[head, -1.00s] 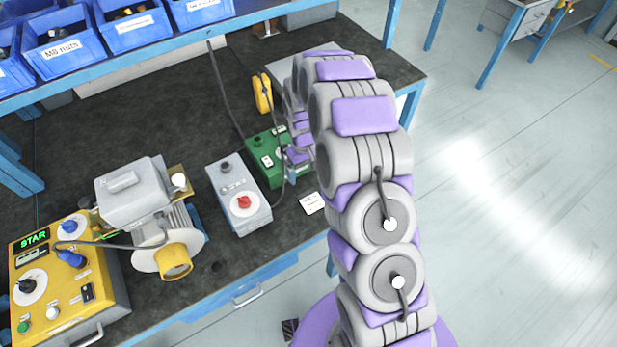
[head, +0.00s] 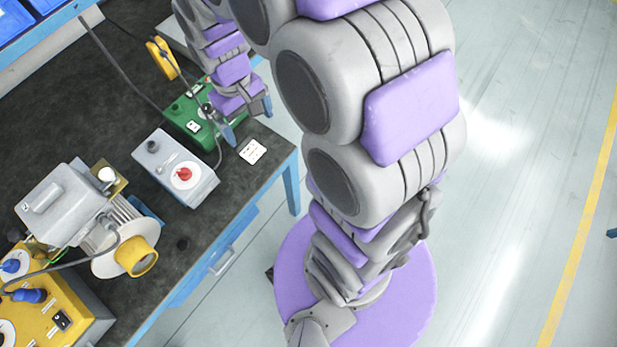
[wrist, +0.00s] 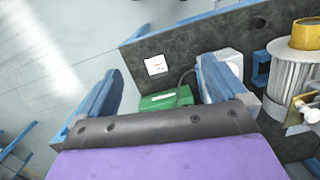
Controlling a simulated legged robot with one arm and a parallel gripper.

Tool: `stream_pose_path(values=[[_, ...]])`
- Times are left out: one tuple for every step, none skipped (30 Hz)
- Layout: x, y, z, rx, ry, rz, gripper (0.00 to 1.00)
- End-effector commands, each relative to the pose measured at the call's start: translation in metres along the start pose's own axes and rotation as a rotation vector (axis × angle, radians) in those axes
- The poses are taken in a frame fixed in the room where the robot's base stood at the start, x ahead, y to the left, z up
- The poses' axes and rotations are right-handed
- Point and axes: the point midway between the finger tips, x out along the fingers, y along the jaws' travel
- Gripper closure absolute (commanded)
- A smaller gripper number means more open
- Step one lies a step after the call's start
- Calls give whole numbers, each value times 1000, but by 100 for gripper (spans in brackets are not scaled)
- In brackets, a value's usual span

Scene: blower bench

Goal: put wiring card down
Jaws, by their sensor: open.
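The wiring card (head: 252,151), a small white card with faint marks, lies flat on the dark bench top near its front right corner. It also shows in the wrist view (wrist: 156,64), lying beyond the fingers and between them. My gripper (head: 246,122) is open and empty, above the bench just behind the card and beside the green box (head: 195,116). In the wrist view my two blue fingers (wrist: 155,95) stand wide apart, with nothing held between them. The card is apart from both fingers.
A grey box with a red knob (head: 178,167) stands left of the card. A motor with a yellow end (head: 137,256) and a yellow control box (head: 60,310) are at lower left. A yellow meter (head: 161,58) is further back. Bare bench (head: 262,172) lies around the card.

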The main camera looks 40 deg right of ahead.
Motion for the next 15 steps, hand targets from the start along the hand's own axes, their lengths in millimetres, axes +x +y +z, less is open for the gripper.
stream_pose_path(values=[[-10, -2, 17, 11, 5, 1, 1], [-13, -3, 27, 19, 1, 0, 1], [-18, -5, 40, 29, 0, 0, 1], [-22, -6, 50, 36, 0, 1, 1], [-25, -7, 60, 44, -2, 0, 1], [-29, -8, 73, 55, -4, 0, 1], [-31, -10, 84, 63, -8, -1, 1], [-32, -12, 95, 71, -13, -2, 1], [-36, -14, 108, 83, -13, -1, 1], [-37, -15, 118, 92, -13, -1, 1], [-39, -16, 127, 100, -14, 0, 1], [-40, -19, 140, 111, -16, 0, 1], [-40, -20, 150, 120, -20, 0, 1], [-40, -22, 160, 129, -23, -1, 1], [-41, -24, 171, 140, -23, -2, 1]])
